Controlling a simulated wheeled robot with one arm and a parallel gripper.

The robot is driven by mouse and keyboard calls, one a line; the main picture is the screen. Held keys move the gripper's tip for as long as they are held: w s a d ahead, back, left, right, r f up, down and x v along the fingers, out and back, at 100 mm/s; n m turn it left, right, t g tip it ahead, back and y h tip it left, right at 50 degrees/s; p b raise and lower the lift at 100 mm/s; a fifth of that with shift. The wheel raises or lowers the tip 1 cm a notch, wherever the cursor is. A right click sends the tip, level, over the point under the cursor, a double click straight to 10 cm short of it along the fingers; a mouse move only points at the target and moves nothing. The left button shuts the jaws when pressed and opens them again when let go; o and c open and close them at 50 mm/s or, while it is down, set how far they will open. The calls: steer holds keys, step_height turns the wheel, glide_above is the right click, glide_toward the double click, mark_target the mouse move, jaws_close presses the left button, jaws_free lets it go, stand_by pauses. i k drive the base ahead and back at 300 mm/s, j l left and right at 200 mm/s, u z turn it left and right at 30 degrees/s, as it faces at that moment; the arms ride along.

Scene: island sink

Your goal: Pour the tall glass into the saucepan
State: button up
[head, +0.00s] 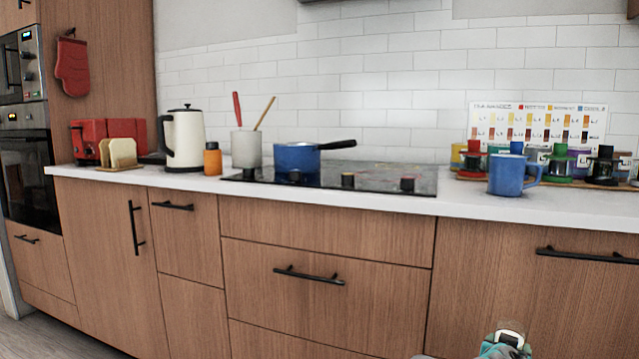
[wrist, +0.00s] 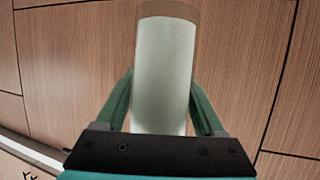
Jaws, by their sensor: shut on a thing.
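My gripper (wrist: 160,82) is shut on the tall glass (wrist: 165,75), with one green finger on each side of it in the wrist view. The glass is a clear cylinder with a pale whitish filling and a clear band near its rim. Part of my arm's end shows at the bottom right of the head view, low in front of the cabinets; I cannot make out the glass clearly there. The blue saucepan (head: 296,158) sits on the black cooktop, its dark handle pointing right. Its inside is hidden. My gripper is well apart from it, lower and to the right.
The cooktop (head: 400,175) has dark knobs along its front. A utensil crock (head: 246,149), an orange bottle (head: 213,160) and a kettle (head: 186,138) stand left of the saucepan. A blue mug (head: 513,175) and several jars stand right. Counter between cooktop and mug is clear.

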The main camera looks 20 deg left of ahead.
mark_target(305, 157)
steer(key=u, duration=0.95)
steer(key=i+u, duration=0.15)
steer(key=u, duration=0.25)
steer(key=i+l+u, duration=0.1)
steer(key=u, duration=0.25)
steer(key=i+l, duration=0.1)
steer(key=l, duration=0.1)
